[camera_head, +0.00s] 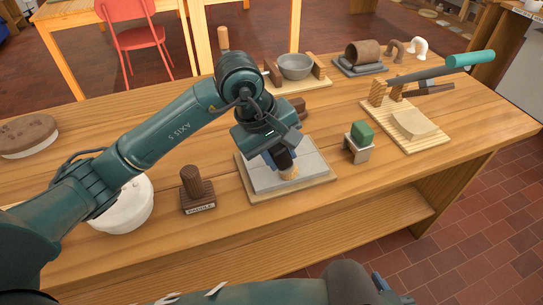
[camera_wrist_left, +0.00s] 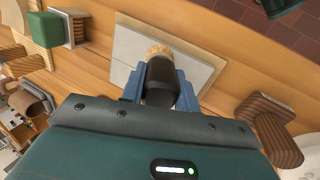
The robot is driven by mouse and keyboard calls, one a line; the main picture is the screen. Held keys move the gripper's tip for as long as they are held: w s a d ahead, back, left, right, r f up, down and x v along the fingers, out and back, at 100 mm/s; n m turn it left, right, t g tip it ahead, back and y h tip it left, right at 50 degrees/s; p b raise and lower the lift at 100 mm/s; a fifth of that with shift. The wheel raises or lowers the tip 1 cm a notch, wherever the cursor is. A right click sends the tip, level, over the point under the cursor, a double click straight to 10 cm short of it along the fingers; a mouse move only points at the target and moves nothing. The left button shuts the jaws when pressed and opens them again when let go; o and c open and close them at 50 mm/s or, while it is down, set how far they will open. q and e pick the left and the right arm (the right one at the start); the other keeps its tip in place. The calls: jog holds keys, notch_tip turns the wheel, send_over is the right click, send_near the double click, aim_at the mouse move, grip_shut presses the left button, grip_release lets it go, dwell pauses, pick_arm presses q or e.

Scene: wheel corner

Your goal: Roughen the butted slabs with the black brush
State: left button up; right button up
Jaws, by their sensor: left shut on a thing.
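Two grey slabs (camera_head: 262,178) lie butted edge to edge on a wooden board (camera_head: 312,184) near the table's front; they also show in the wrist view (camera_wrist_left: 133,46). My left gripper (camera_head: 282,162) is above the slabs, its blue fingers shut on the black brush. The brush (camera_wrist_left: 160,88) has a dark round handle and tan bristles (camera_head: 290,173) that point down at the slabs, near the seam. Whether the bristles touch the clay I cannot tell. The gripper hides part of the slabs. A bit of my right gripper (camera_head: 380,283) shows at the bottom edge, its jaws unclear.
A labelled wooden paddle block (camera_head: 197,190) stands left of the board, a green-topped block (camera_head: 361,135) right. A white round tub (camera_head: 124,205) is partly behind my arm. Further back are a grey bowl (camera_head: 295,66) and a board with a clay piece (camera_head: 412,124).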

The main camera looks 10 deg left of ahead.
pick_arm(q)
jog(key=shift+w+d+f+b, duration=0.1)
jog(key=shift+w+d+b, duration=0.5)
jog(key=shift+d, duration=0.35)
jog(key=shift+w+d+f+b, duration=0.1)
jog(key=shift+w+d+b, duration=0.3)
jog(key=shift+w+d, duration=0.4)
jog(key=shift+w+d+r+b, duration=0.1)
jog(key=shift+w+d+b, duration=0.2)
jog(key=shift+d, duration=0.35)
jog(key=shift+w+d+r+b, duration=0.1)
jog(key=shift+w+d+b, duration=0.15)
jog(key=shift+d, duration=0.35)
jog(key=shift+w, duration=0.1)
